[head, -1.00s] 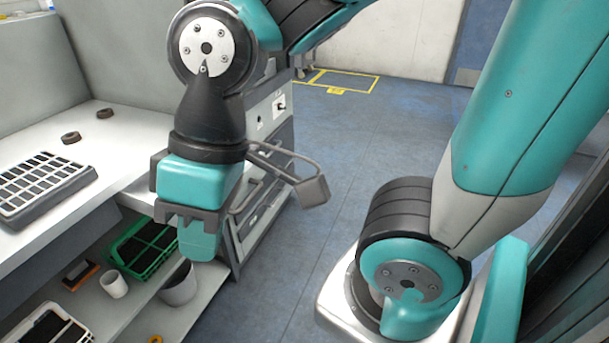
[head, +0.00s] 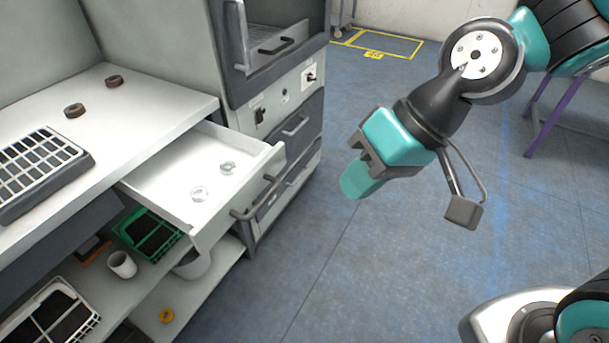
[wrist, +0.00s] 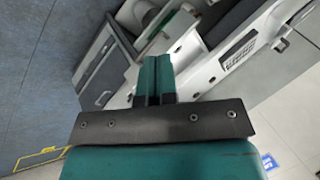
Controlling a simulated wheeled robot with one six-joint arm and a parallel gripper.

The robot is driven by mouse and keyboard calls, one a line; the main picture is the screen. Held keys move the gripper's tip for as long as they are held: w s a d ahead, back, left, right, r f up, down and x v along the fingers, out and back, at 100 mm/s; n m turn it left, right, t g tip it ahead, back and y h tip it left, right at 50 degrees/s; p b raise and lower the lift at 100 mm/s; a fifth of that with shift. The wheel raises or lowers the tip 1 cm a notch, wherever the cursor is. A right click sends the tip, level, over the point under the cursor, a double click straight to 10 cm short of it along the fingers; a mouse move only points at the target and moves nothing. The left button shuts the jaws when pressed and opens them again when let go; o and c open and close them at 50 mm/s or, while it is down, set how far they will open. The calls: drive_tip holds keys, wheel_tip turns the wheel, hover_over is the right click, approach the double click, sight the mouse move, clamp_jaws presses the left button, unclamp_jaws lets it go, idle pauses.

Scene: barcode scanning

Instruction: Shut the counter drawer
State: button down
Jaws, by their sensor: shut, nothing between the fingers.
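The counter drawer (head: 170,182) stands open in the head view, pulled out from under the white counter top (head: 140,108). Two small clear ring-like items (head: 199,193) lie inside it. Its front carries a dark bar handle (head: 256,199) facing the aisle. My gripper (head: 357,187) is to the right of the drawer front, clear of it, over the open floor. Its fingers are together with nothing between them. The closed fingers also show in the wrist view (wrist: 155,75), pointing away from the camera.
A grey cabinet (head: 290,125) with its own closed drawers stands just behind the drawer. A grid tray (head: 40,165) and two brown rings (head: 75,110) sit on the counter. A green crate (head: 150,235) and a white cup (head: 121,264) are on the shelf below. The floor (head: 370,270) is clear.

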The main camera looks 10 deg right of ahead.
drive_tip(key=w+d+f+m+t+y+p, duration=0.15)
drive_tip(key=w+f+m+t, duration=0.45)
drive_tip(key=w+f+m, duration=0.6)
drive_tip(key=b+x, duration=0.1)
drive_tip(key=x, duration=1.2)
drive_tip(key=shift+w+a+r+m, duration=0.2)
drive_tip(key=shift+w+a+m, duration=0.1)
drive_tip(key=shift+w+a, duration=0.1)
